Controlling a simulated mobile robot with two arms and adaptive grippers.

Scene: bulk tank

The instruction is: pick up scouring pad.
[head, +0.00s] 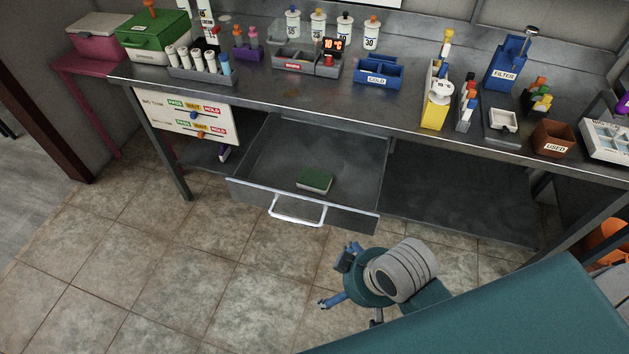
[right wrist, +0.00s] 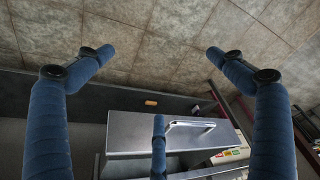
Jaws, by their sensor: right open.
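The scouring pad (head: 315,180) is a green-topped block with a pale underside. It lies flat in the open grey drawer (head: 271,163) under the metal bench, near the drawer's front wall. My right gripper (head: 338,277) is open and empty, in front of and below the drawer handle (head: 297,209) in the head view, apart from the pad. In the right wrist view its blue fingers (right wrist: 160,75) are spread wide, with the drawer front and handle (right wrist: 188,125) beyond them. I cannot make out the pad in that view. My left gripper is not in view.
The metal bench top (head: 290,97) above the drawer carries a blue bin (head: 379,72), a yellow container (head: 436,105), a brown box (head: 552,138) and several racks. A bench leg (head: 170,155) stands left of the drawer. The tiled floor (head: 200,275) in front is clear.

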